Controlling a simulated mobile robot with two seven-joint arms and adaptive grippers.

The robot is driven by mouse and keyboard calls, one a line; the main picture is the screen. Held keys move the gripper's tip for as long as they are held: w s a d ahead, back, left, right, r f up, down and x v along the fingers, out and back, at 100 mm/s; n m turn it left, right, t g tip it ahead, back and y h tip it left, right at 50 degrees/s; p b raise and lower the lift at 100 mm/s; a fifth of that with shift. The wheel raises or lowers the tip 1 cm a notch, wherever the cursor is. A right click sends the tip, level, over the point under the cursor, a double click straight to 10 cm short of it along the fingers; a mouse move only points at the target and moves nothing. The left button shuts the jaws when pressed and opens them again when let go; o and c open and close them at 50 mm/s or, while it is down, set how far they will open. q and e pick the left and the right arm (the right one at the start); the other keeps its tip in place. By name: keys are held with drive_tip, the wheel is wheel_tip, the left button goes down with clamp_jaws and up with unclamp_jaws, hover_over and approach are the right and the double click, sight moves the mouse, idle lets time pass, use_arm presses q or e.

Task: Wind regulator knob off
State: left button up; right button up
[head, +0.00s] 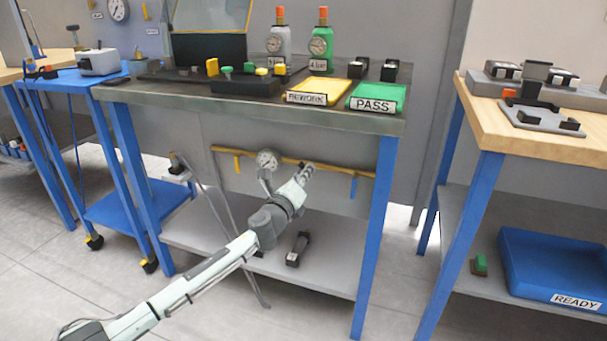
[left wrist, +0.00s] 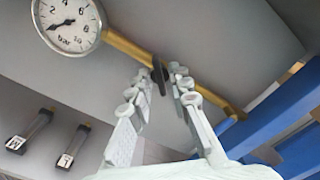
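The regulator knob (left wrist: 159,76) is a small dark piece on the brass pipe (left wrist: 125,47) in the left wrist view. In the head view my gripper covers it. My left gripper (head: 308,170) reaches under the middle bench to the pipe. In the left wrist view its fingers (left wrist: 162,72) stand apart on either side of the knob, with a gap visible on the right. A round pressure gauge (left wrist: 68,24) marked bar sits left of the knob; its needle points to the lower left. The gauge also shows in the head view (head: 267,158). My right gripper is not in view.
The bench top (head: 180,97) overhangs the pipe. Its blue leg (head: 374,235) stands to the right. A yellow lever (head: 237,164) and a blue lever (head: 353,186) hang from the pipe. A dark device (head: 298,249) lies on the lower shelf (head: 330,274).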

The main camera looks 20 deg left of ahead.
use_arm(q)
clamp_jaws()
